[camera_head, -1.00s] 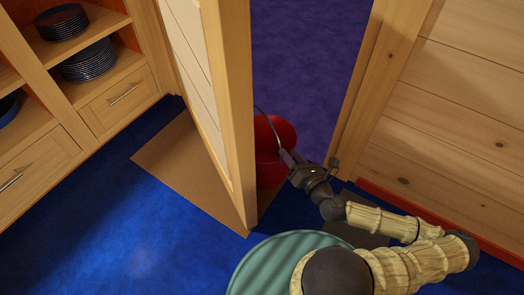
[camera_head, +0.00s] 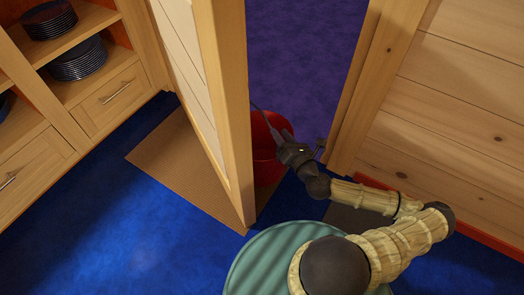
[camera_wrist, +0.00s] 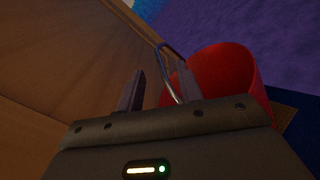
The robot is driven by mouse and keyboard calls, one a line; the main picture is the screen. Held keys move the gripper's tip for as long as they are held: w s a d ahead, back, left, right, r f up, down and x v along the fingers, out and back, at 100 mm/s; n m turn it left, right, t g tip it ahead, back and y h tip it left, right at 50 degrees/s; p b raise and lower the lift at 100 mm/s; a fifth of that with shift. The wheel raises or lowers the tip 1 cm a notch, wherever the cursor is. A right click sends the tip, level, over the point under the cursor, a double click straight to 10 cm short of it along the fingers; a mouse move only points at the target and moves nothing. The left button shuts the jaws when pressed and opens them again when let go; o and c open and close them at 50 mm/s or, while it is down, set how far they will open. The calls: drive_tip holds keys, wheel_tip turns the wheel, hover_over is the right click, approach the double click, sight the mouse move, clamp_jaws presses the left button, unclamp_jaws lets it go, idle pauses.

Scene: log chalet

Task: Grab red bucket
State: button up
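The red bucket (camera_head: 264,170) stands in the doorway, partly hidden behind the door edge and my gripper. In the wrist view the bucket (camera_wrist: 225,72) is at the right, beyond the fingers. Its thin metal handle (camera_wrist: 169,58) is raised and runs down between my two fingers, closer to the right one. My gripper (camera_head: 283,134) is at the bucket's upper right side in the head view. In the wrist view my gripper's fingers (camera_wrist: 160,88) are apart, with a gap around the handle. Whether a finger touches the handle or rim cannot be told.
The open wooden door (camera_head: 228,120) stands close left of the bucket. The door frame and plank wall (camera_head: 450,110) are at the right. A brown mat (camera_head: 175,165) lies under the door. A cabinet with plates (camera_head: 78,60) stands at the left; blue floor before it is clear.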

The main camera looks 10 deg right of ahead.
sight(261, 111)
drive_tip(key=x, duration=0.7)
drive_tip(key=shift+p, duration=0.3)
drive_tip(key=shift+a, duration=0.15)
drive_tip(key=shift+a+x, duration=0.2)
drive_tip(key=shift+x, duration=1.1)
drive_tip(key=shift+a+x, duration=0.2)
drive_tip(key=shift+x, duration=1.1)
drive_tip(key=shift+s, duration=0.1)
clamp_jaws()
